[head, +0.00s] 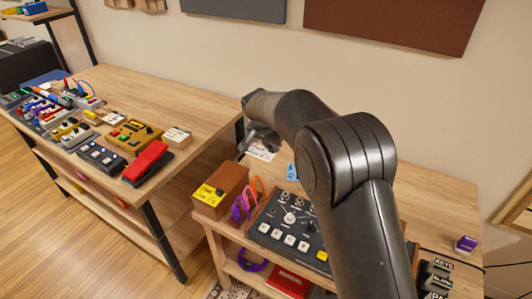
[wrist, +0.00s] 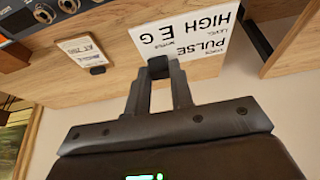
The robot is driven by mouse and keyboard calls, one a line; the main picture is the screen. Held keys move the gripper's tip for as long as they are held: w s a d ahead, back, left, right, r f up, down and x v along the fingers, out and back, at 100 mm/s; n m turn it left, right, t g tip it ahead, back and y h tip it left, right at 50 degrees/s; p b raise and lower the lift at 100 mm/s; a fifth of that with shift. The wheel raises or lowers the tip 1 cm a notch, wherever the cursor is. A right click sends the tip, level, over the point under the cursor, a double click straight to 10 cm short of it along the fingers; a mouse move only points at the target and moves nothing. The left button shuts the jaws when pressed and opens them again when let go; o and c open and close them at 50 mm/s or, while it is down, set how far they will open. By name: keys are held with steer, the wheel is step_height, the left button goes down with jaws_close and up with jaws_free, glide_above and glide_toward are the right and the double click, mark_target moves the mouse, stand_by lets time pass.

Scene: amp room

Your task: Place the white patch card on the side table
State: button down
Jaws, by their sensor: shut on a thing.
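My gripper (wrist: 158,70) is shut on the edge of a white card (wrist: 195,38) printed with large black lettering, including "PULSE" and "HIGH". In the head view my gripper (head: 258,138) is at the back left of the right wooden table (head: 430,190), partly hidden by my arm. The white card (head: 263,152) shows just below it. I cannot tell if the card touches the wood. Which table is the side table is not marked.
The left wooden table (head: 160,95) holds several pedals, a red pedal (head: 147,158) and a small white card (head: 178,135). A brown box (head: 219,192), cables and a dark knobbed unit (head: 290,225) stand on the right table. A gap separates the tables.

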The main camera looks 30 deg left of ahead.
steer(key=shift+w+d+r, duration=0.1)
steer(key=shift+d+r, duration=0.15)
steer(key=shift+d, duration=0.2)
steer(key=w+d+f, duration=0.2)
steer(key=w+d, duration=0.3)
steer(key=d, duration=0.6)
steer(key=w+d+f, duration=0.2)
steer(key=w+d, duration=0.3)
steer(key=d, duration=0.6)
steer(key=w+d+f, duration=0.1)
steer(key=w+d, duration=0.4)
steer(key=d, duration=0.6)
steer(key=s+d+f, duration=0.2)
steer(key=d, duration=1.6)
steer(key=s+d+f, duration=0.1)
steer(key=s+d, duration=0.2)
steer(key=d, duration=1.5)
steer(key=w+a+f, duration=0.2)
steer(key=a, duration=0.1)
steer(key=w+a+f, duration=0.5)
steer(key=a, duration=0.1)
steer(key=shift+w+f, duration=0.2)
steer(key=shift+w, duration=0.1)
steer(key=shift+f, duration=1.95)
steer(key=shift+f, duration=0.1)
